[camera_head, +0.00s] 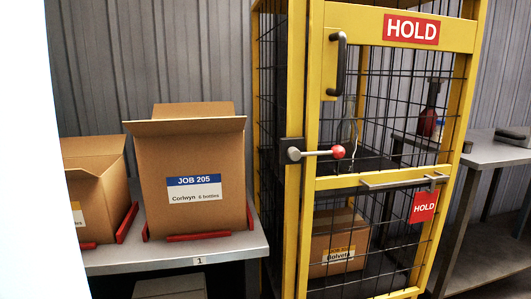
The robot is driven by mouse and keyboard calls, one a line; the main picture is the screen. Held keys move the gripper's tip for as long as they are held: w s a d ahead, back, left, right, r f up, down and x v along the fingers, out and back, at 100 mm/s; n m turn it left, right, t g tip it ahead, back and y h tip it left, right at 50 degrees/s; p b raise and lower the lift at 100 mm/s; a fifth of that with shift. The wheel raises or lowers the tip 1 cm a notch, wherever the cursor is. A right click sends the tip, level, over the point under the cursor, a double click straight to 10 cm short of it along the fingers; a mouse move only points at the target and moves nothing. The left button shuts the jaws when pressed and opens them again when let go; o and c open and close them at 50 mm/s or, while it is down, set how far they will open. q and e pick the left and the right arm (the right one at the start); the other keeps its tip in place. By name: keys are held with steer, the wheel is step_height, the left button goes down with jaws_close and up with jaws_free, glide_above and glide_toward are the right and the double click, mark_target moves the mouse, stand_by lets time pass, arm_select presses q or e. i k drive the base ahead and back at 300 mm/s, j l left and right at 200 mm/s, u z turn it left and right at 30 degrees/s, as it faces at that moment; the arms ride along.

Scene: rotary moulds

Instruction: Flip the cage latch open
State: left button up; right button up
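The yellow-framed cage (298,80) stands at centre right with black wire mesh and a red HOLD sign (411,29) on its door. The latch is a grey lever (315,153) with a red ball knob (338,152). It lies about horizontal, running right from a dark pivot block (290,152) on the left post across to the door's edge. The door looks shut. A dark vertical handle (340,64) sits at the door's upper left. A grey bar (390,183) with a red HOLD tag (423,206) is lower on the door. Neither gripper is in view.
A carton marked Golvets (339,243) is low in the cage. At left, an open JOB 205 carton (190,160) and another open carton (95,185) stand on a grey bench (225,257). A grey table (490,150) stands at right. The space before the latch looks clear.

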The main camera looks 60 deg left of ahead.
mark_target(337, 152)
steer(key=u, duration=1.45)
